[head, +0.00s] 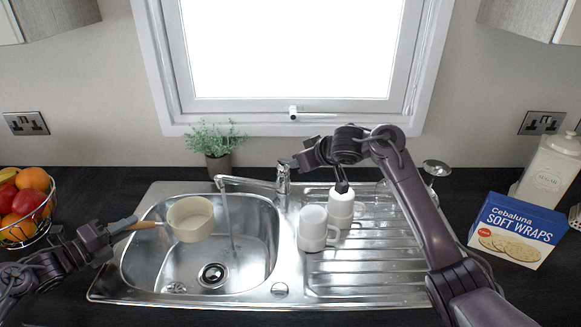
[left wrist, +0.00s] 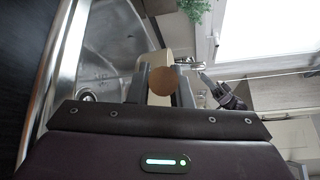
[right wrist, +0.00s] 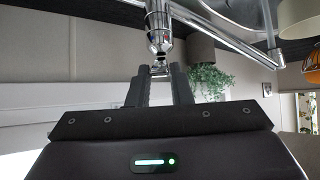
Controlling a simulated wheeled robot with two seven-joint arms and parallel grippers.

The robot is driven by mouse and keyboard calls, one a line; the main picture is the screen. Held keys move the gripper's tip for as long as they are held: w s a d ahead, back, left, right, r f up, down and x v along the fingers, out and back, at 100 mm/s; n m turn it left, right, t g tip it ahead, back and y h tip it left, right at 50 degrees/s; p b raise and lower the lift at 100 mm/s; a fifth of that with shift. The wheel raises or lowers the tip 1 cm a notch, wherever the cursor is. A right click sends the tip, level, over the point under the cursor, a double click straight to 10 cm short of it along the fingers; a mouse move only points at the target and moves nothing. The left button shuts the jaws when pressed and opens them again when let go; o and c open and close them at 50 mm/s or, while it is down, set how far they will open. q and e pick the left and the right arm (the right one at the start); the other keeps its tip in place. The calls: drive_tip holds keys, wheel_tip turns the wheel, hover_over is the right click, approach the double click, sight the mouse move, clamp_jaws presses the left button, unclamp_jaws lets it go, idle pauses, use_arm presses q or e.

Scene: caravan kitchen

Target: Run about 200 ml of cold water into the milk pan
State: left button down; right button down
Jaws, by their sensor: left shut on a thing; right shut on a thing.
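The cream milk pan (head: 190,219) is held upright over the left part of the sink bowl. My left gripper (head: 118,229) is shut on its wooden handle (head: 146,225); the handle's round end (left wrist: 161,82) shows between the fingers in the left wrist view. The chrome tap (head: 283,181) stands behind the sink, its spout (head: 245,183) pointing left. A thin stream of water (head: 229,222) falls from the spout, just right of the pan, into the bowl. My right gripper (head: 297,163) is shut on the tap's lever (right wrist: 160,69).
The steel sink (head: 265,287) has a drain (head: 212,275) in its bowl. A potted plant (head: 217,145) is behind the sink. A wraps box (head: 518,231) and fruit basket (head: 27,235) flank it.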

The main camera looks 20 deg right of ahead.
use_arm(q)
drive_tip(key=shift+r, duration=0.1)
use_arm(e)
drive_tip(key=shift+w+r, duration=0.1)
drive_tip(key=shift+r, duration=0.05)
drive_tip(key=c, duration=1.3)
unclamp_jaws()
drive_tip(key=v, duration=1.1)
drive_tip(key=shift+s+r, duration=0.25)
drive_tip(key=shift+r, duration=0.15)
